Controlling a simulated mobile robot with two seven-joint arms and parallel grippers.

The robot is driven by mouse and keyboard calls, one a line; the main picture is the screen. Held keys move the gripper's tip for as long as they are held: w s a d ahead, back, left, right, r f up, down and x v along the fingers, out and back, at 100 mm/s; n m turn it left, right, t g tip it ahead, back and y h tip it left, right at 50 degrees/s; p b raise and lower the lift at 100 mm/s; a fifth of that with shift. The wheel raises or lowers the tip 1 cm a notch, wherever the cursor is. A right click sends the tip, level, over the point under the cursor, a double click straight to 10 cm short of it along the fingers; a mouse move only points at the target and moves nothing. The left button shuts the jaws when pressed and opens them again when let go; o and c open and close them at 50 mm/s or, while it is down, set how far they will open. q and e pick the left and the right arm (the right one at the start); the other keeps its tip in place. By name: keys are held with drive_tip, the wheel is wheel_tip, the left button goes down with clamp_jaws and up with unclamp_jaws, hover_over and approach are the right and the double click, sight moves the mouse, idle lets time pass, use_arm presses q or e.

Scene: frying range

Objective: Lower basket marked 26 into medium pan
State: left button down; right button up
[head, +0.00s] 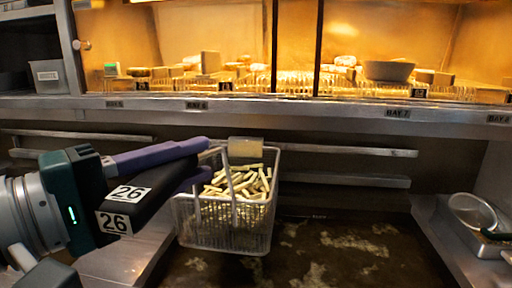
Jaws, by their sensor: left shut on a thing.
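The basket marked 26 (227,240) is a wire basket holding pale fries (240,183). Its black handle (150,185) carries two white "26" labels and points left toward my arm. My left gripper (203,163), with purple fingers, is shut on the handle. The basket hangs about level, in front of the back wall rails. A dark surface with tan patches (330,262) lies below and to the right of it; it looks like a frying pan's oil, but no size label is readable. My right gripper is out of view.
A steel ledge (300,108) with bay labels runs across the back, under a lit case of food. Horizontal rails (345,150) are on the wall behind the basket. A metal bowl-like strainer (472,212) sits at the right. The dark surface right of the basket is clear.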

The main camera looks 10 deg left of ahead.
use_arm(q)
drive_tip(key=shift+w+d, duration=0.15)
drive_tip(key=shift+w, duration=0.1)
drive_tip(key=shift+f+b, duration=0.6)
drive_tip(key=shift+b, duration=0.05)
wheel_tip(320, 180, down, 20)
drive_tip(key=b, duration=1.9)
drive_tip(key=shift+f+b, duration=0.6)
drive_tip(key=shift+b, duration=0.25)
drive_tip(key=c, duration=0.6)
unclamp_jaws()
drive_tip(key=shift+c, duration=0.2)
drive_tip(key=shift+o, duration=0.4)
drive_tip(key=shift+s+f, duration=0.1)
